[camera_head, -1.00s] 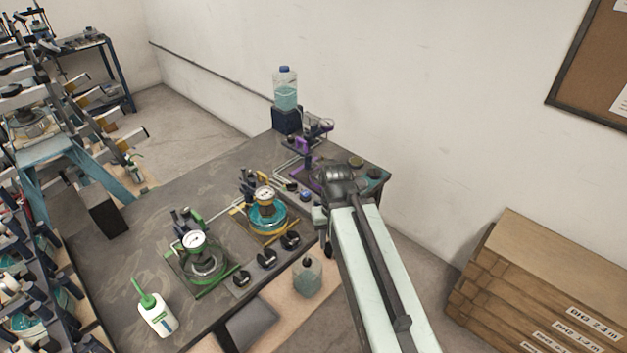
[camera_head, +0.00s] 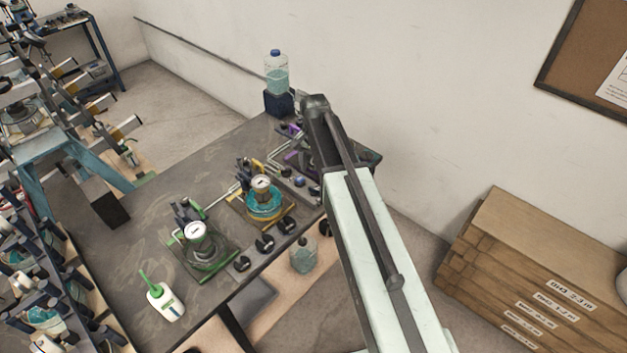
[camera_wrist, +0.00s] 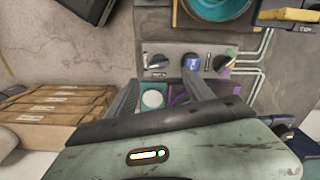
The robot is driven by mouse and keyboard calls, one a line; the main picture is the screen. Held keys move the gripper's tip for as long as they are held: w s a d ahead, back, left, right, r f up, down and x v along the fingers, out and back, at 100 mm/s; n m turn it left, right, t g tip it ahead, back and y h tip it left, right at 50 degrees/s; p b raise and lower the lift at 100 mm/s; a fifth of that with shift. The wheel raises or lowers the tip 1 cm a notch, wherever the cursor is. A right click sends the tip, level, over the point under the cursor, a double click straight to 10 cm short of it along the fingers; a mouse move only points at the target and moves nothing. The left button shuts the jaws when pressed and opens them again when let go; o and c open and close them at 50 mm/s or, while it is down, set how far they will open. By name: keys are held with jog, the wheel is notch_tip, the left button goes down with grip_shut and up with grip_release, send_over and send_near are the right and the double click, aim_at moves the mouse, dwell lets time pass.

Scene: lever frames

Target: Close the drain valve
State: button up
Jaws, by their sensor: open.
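No label marks the drain valve, so I cannot tell which control it is. In the wrist view a row of controls shows just beyond my gripper (camera_wrist: 162,82): a black knob (camera_wrist: 157,62) at left, a blue round knob (camera_wrist: 192,62) in the middle, and a dark knob (camera_wrist: 222,61) with purple and green parts at right. My gripper is open and empty, its two dark fingers pointing toward this row. In the head view my arm hides my gripper and part of the purple station (camera_head: 300,160).
The dark bench (camera_head: 130,235) carries a yellow station (camera_head: 264,205), a green station (camera_head: 200,250), several black knobs along its front edge and a white squeeze bottle (camera_head: 165,302). A water bottle (camera_head: 276,75) stands at the back. Cardboard boxes (camera_head: 525,265) stand at right.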

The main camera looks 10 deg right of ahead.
aim_at(314, 188)
notch_tip(314, 188, down, 8)
jog(key=b, duration=0.8)
jog(key=shift+s+f, duration=0.1)
jog(key=shift+s, duration=0.05)
grip_shut()
